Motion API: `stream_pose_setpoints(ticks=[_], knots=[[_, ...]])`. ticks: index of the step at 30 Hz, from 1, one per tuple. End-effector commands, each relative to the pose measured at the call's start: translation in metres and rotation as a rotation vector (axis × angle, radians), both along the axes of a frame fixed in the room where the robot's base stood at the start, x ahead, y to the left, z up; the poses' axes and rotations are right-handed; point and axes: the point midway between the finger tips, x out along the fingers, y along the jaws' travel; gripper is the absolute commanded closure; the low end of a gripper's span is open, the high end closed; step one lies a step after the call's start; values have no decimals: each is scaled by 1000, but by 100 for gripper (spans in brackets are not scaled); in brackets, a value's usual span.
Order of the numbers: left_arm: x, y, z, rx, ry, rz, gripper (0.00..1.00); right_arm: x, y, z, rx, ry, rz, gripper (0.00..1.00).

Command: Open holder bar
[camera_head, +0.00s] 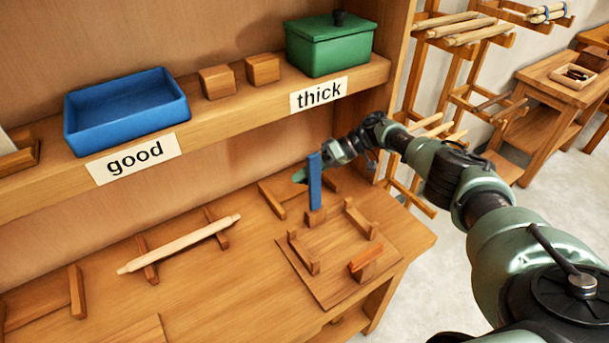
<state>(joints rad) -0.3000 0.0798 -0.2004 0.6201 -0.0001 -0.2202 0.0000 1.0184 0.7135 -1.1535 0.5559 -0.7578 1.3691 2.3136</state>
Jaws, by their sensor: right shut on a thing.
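The blue holder bar (315,184) stands upright at the back of a flat wooden holder board (329,284). Its lower end meets a small wooden block (315,216). My right gripper (306,174) comes in from the right, behind the bar, and is shut on it near its middle. The bar hides part of the fingers. Wooden side supports stand on the board, and an end block (365,262) with a reddish top stands at its front right. My left gripper is not in view.
A pale rod (182,243) lies across two wooden supports on the bench (215,295). The shelf above holds a blue tray (127,123), two wooden blocks and a green lidded box (329,52). Its front edge (235,122) overhangs the back of the bench.

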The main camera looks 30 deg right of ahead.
Motion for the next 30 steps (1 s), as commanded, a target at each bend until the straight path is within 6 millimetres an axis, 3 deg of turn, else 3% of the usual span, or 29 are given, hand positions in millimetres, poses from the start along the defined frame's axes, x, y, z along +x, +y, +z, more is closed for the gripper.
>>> stream_pose_setpoints(ticks=[1, 18, 19, 21, 30], knots=[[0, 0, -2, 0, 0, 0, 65, -7, -1, -16, -23, 18, 6, 100], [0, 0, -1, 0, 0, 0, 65, -8, -1, -15, -22, 22, 8, 100], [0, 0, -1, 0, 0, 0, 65, -8, -1, -15, -21, 22, 9, 65], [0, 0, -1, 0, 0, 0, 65, -7, -1, -15, -20, 20, 9, 52], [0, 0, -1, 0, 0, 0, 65, -6, -1, -12, -19, 18, 7, 52]])
